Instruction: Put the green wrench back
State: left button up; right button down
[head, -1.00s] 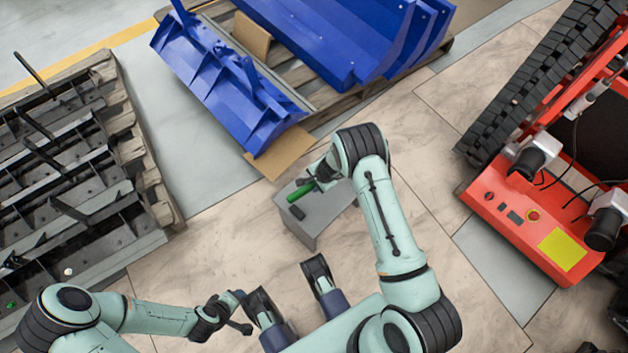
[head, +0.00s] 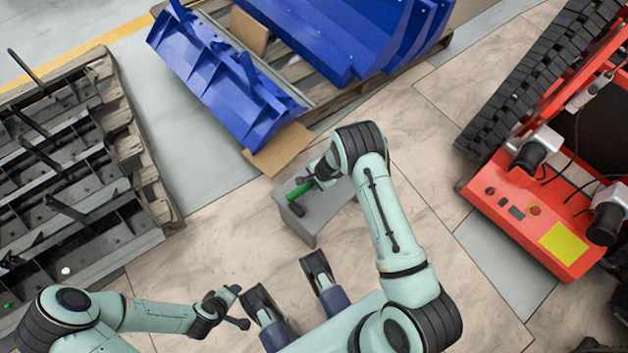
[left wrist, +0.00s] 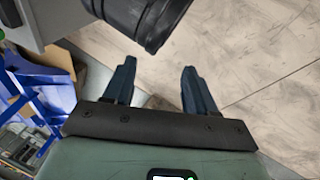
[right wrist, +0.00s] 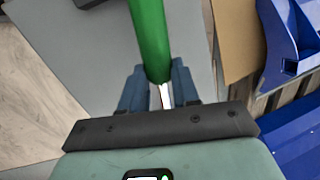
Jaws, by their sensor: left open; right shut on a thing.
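The green wrench (head: 300,189) is held by my right gripper (head: 310,181) above the grey box-shaped stand (head: 322,215). In the right wrist view the green handle (right wrist: 149,40) rises between the two fingers of the right gripper (right wrist: 160,85), which is shut on it. Whether the wrench touches the stand's top is hard to tell. My left gripper (head: 237,306) is at the lower left, well away from the stand. In the left wrist view its fingers (left wrist: 158,80) are apart with nothing between them.
A dark block (head: 297,209) lies on the stand's top. Blue metal parts (head: 225,95) rest on a pallet behind it. A pallet of dark metal parts (head: 70,165) is at the left. A red tracked carrier (head: 530,215) stands at the right. Floor between is clear.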

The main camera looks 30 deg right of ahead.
pick_arm(q)
jog(key=shift+f+b, duration=0.35)
jog(key=shift+f, duration=0.1)
pick_arm(e)
jog(key=shift+f, duration=0.45)
jog(key=c, duration=0.8)
grip_release()
jog(key=shift+o, duration=0.2)
pick_arm(q)
jog(key=s+d+r+g+p, duration=0.1)
jog(key=s+d+r+p, duration=0.1)
jog(key=s+r+p, duration=0.2)
jog(key=shift+s+d+r+g+h, duration=0.2)
jog(key=shift+s+r+g+h, duration=0.1)
jog(key=shift+s+r+h, duration=0.1)
pick_arm(e)
jog(key=v, duration=1.3)
jog(key=shift+r, duration=0.2)
jog(key=shift+s, duration=0.15)
